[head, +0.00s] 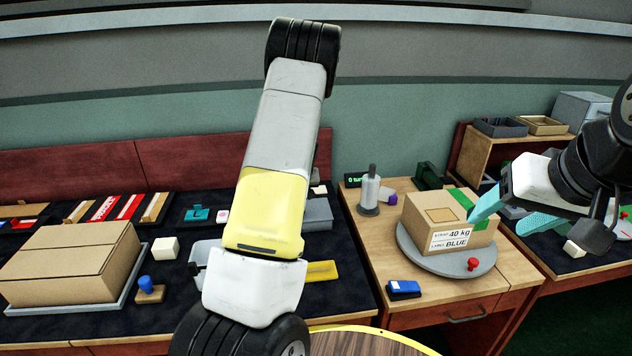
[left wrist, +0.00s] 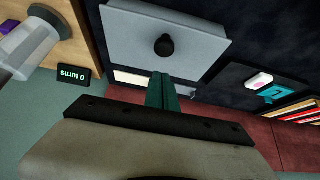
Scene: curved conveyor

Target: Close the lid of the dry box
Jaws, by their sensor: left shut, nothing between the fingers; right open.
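A grey panel with a black round knob, which looks like the dry box lid (left wrist: 195,32), fills the upper middle of the left wrist view. In the head view a grey box (head: 318,215), probably the dry box, is partly hidden behind my left arm. I cannot tell how far the lid is open. My left gripper (left wrist: 162,88) is shut and empty, its dark green fingertips at the panel's edge in the picture; contact is unclear. It is hidden in the head view. My right gripper (head: 512,213) is open, with teal fingers beside the cardboard box on the turntable.
A large cardboard box (head: 70,260) sits on the left table. A labelled carton (head: 450,222) stands on a grey turntable (head: 430,262). A grey bottle (head: 369,192) stands further right.

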